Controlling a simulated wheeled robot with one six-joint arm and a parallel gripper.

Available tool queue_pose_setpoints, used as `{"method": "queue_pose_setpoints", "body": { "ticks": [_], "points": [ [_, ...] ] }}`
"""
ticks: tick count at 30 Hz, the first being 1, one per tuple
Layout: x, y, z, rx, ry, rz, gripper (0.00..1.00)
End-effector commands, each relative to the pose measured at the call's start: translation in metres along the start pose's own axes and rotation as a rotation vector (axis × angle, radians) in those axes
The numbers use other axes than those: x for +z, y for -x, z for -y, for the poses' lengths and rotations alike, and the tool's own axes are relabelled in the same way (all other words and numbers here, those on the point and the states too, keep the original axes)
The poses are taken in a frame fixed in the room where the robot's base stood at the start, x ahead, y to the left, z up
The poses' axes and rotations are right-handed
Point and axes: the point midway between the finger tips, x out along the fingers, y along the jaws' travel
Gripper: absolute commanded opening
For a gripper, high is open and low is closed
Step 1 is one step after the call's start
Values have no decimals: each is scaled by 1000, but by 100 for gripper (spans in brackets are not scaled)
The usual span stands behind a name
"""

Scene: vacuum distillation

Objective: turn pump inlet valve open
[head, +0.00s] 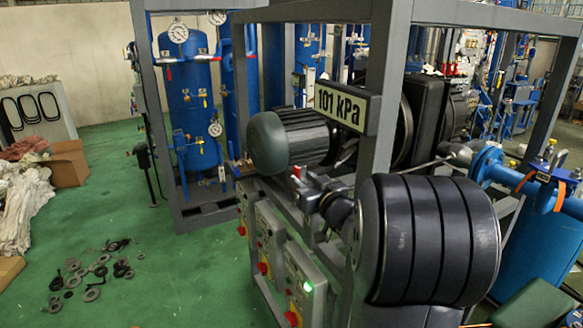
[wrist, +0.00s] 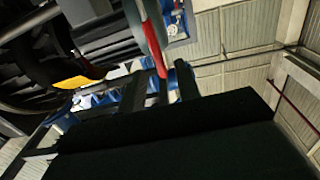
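The pump inlet valve shows as a red lever (wrist: 152,45) in the wrist view, running down from the top edge towards my fingers. In the head view a small red piece (head: 296,172) shows at the tip of my arm, beside the pump motor (head: 290,140); it seems to be the same lever. My gripper (wrist: 163,82) has its two dark fingers apart, with the lever's lower end at or between them. I cannot tell whether they touch it. In the head view my gripper (head: 305,180) is small and partly hidden by my wrist. The valve body is not clearly seen.
A grey frame (head: 385,80) stands close around the arm, with a 101 kPa display (head: 341,106) on it. Control boxes (head: 303,280) with red knobs sit below. Blue tanks (head: 190,95) stand behind.

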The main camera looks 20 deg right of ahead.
Motion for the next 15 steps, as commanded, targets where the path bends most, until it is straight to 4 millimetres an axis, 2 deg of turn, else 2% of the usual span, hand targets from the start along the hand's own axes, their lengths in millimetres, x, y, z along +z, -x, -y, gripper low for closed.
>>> {"method": "queue_pose_setpoints", "body": {
  "ticks": [1, 6, 10, 15],
  "points": [
    [-1, -11, 1, -3, 0, 2, 32],
    [0, -40, 1, -2, 0, 3, 32],
    [-1, -55, 0, -1, 1, 2, 32],
    [0, -64, 1, 0, 0, 1, 32]
  ]
}}
